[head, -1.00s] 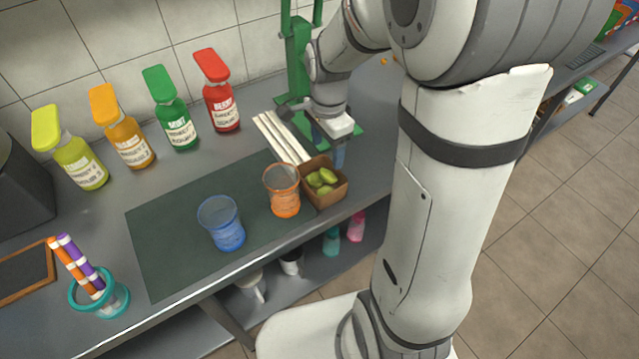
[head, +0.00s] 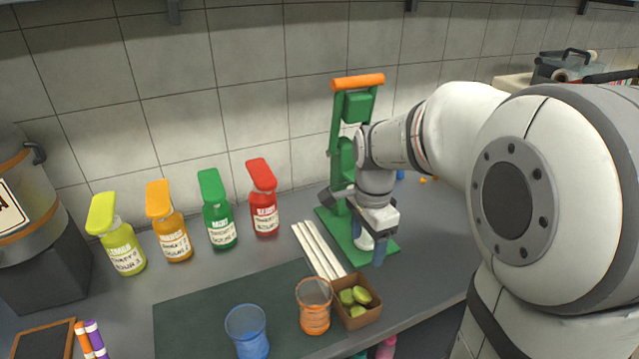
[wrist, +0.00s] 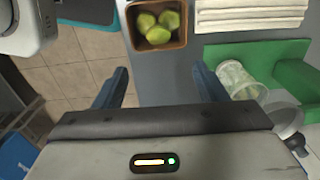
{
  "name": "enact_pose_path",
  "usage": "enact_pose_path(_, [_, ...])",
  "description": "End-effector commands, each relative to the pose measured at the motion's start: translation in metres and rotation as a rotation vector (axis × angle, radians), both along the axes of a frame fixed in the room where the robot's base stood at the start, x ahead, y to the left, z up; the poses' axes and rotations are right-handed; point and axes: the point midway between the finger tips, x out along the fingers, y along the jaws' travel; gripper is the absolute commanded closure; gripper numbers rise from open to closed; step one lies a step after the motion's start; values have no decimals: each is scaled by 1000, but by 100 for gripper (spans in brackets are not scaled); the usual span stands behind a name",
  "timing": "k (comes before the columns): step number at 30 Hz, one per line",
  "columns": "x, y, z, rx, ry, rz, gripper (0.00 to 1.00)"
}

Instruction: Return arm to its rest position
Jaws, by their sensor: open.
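My gripper (head: 366,244) is open and empty, with its fingers pointing down beside the green press (head: 350,160) with the orange handle. In the wrist view my gripper (wrist: 163,85) has its two blue fingers spread wide with nothing between them. A clear cup (wrist: 240,80) lies or stands on the green press base just right of the right finger. It shows in the head view as a pale shape (head: 364,240) partly hidden by my gripper. My arm reaches in from the right.
A wooden box of limes (head: 356,302) stands close to my gripper, next to an orange cup (head: 314,307). A blue cup (head: 247,332) stands on the dark mat (head: 190,316). White cane sticks (head: 318,250) lie behind. Several syrup bottles (head: 218,212) line the wall.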

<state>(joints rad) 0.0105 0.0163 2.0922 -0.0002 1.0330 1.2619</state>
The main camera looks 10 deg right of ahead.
Motion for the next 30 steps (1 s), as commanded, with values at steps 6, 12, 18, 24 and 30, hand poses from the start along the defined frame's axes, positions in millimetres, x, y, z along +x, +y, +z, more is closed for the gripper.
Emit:
enact_pose_path(6, [-23, 1, 8, -4, -37, 187, 35])
enact_pose_path(12, [-75, 2, 16, -40, -115, 645, 35])
enact_pose_path(18, [-118, 3, 13, -101, -170, 1054, 35])
enact_pose_path(24, [-137, 3, 9, -140, -190, 1250, 35])
enact_pose_path(30, [-139, 3, 8, -144, -190, 1274, 35])
